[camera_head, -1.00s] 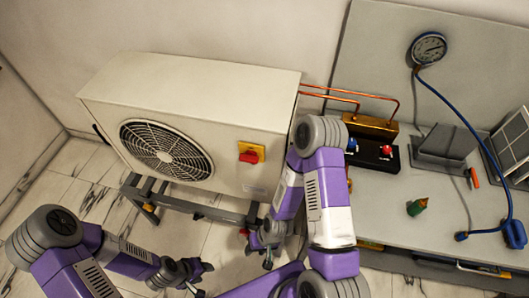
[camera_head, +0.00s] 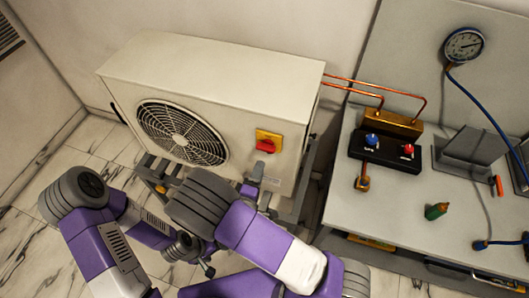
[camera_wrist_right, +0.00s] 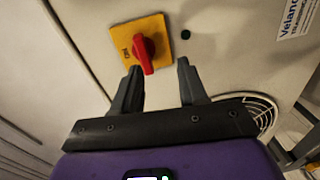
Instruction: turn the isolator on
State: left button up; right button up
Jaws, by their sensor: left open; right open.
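The isolator is a yellow plate (camera_head: 269,135) with a red handle (camera_head: 265,146) on the front of the beige outdoor unit, right of its fan grille. The handle lies roughly level across the plate in the head view. In the right wrist view the red handle (camera_wrist_right: 144,52) stands just beyond the left fingertip, apart from the jaws or barely touching; I cannot tell which. My right gripper (camera_wrist_right: 160,68) is open and empty, below the isolator in the head view (camera_head: 258,184). My left gripper (camera_head: 207,267) is open, low over the floor, partly hidden by my right arm.
The outdoor unit (camera_head: 210,75) stands on a grey frame. Marble floor is free at left.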

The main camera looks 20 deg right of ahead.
aim_at(266, 146)
jog(key=w+d+r, duration=0.2)
jog(key=w+d, duration=0.1)
jog(key=w, duration=0.3)
jog(key=shift+d+n+t+h, duration=0.3)
jog(key=shift+d+t+h, duration=0.1)
grip_shut()
